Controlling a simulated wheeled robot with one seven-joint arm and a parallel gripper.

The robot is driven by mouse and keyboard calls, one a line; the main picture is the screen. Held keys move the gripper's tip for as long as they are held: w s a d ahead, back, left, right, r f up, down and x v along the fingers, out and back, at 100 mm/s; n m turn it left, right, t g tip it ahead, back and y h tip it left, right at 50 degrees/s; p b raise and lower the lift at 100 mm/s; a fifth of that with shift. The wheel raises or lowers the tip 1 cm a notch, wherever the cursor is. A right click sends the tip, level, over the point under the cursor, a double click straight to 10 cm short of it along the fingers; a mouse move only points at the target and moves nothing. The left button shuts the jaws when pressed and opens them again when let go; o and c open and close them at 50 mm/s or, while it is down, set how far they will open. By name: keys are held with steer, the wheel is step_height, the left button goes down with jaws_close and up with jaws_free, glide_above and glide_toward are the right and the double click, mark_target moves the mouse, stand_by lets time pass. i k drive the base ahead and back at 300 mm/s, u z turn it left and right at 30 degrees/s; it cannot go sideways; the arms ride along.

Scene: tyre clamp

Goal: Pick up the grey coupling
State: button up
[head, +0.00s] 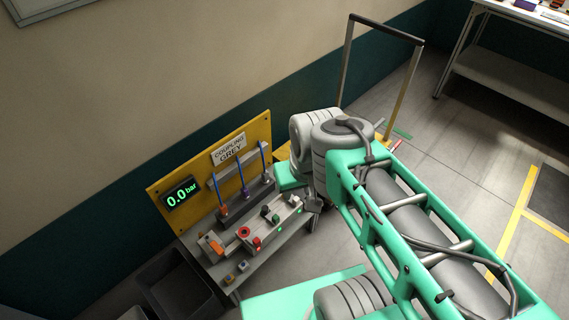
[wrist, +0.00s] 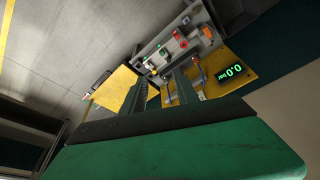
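In the head view three upright couplings on blue hoses stand at the back of the bench (head: 215,268), below a sign (head: 228,149) reading "COUPLING GREY". The left coupling (head: 223,211) is orange and the middle coupling (head: 245,192) purple. The right coupling (head: 267,179) looks greyish, but it is too small to be sure. In the wrist view my gripper (wrist: 165,88) shows two dark fingers set apart, with nothing seen between them. It points toward the bench and is clear of the couplings. The grey coupling cannot be made out there.
A yellow back panel (head: 208,165) carries a display (head: 180,194) reading 0.0 bar. A fixture (head: 262,228) with red and green knobs lies in front of the couplings. Dark bins (head: 178,288) stand at lower left. A metal frame (head: 348,62) rises behind my arm.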

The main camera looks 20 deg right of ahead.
mark_target(265, 175)
steer(key=z, duration=0.05)
steer(key=i, duration=0.1)
steer(key=u, duration=2.9)
steer(key=k, duration=1.15)
steer(key=z, duration=1.3)
steer(key=i, duration=0.95)
